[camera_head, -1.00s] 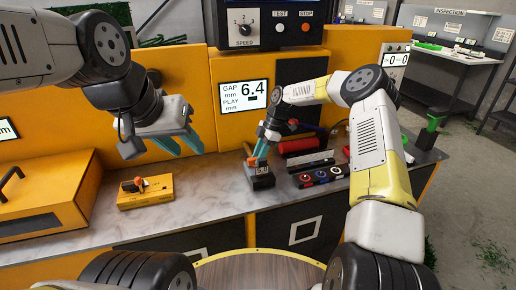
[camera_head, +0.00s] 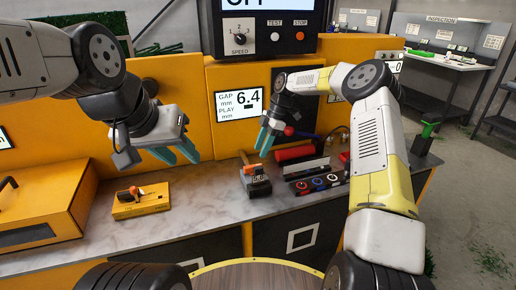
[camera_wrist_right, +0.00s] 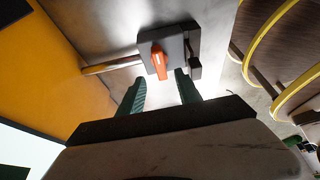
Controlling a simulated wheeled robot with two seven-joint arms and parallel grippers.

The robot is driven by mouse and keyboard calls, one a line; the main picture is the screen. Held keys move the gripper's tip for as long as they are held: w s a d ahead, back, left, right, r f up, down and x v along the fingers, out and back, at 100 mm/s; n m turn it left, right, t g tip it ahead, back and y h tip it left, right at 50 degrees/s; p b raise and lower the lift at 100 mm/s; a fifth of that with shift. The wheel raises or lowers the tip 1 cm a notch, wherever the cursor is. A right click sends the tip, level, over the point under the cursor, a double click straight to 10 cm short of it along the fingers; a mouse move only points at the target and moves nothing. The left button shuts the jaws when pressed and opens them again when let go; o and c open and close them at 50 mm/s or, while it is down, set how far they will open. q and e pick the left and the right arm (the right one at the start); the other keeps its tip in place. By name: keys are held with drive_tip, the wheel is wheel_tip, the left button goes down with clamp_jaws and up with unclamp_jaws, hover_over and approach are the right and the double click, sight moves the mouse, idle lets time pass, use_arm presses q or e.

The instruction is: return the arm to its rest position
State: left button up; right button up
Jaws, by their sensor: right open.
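My right gripper (camera_head: 268,138) is open and empty, above the counter. Below it a dark grey block-shaped device (camera_head: 256,180) with an orange lever and a small display sits on the counter. In the right wrist view, the teal fingers (camera_wrist_right: 160,92) are spread, with the device (camera_wrist_right: 168,50) and its orange lever beyond the tips, apart from them. My left gripper (camera_head: 178,154) hangs above the counter at the left. Its two teal fingers are apart with nothing between them.
A yellow box with an orange knob (camera_head: 141,200) lies on the counter (camera_head: 200,205) at the left. A yellow machine panel with a display (camera_head: 238,104) stands behind.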

drive_tip(key=shift+r, duration=0.2)
drive_tip(key=s+d+r+m+t+h, duration=0.25)
drive_tip(key=s+r+m, duration=0.25)
drive_tip(key=s+r, duration=0.45)
drive_tip(key=s+d+r+m+t+h, duration=0.1)
drive_tip(key=s+d+r+m, duration=0.3)
drive_tip(key=s+r, duration=0.5)
drive_tip(key=s+d+r+m+t, duration=0.1)
drive_tip(key=s+d+m+t, duration=0.1)
drive_tip(key=s+m, duration=0.4)
drive_tip(key=s+d+r+m+t+y, duration=0.1)
drive_tip(key=s+m, duration=0.5)
drive_tip(key=s, duration=0.6)
drive_tip(key=shift+s+d+r+t, duration=0.3)
drive_tip(key=shift+s+d+t, duration=0.1)
drive_tip(key=shift+d+t, duration=0.25)
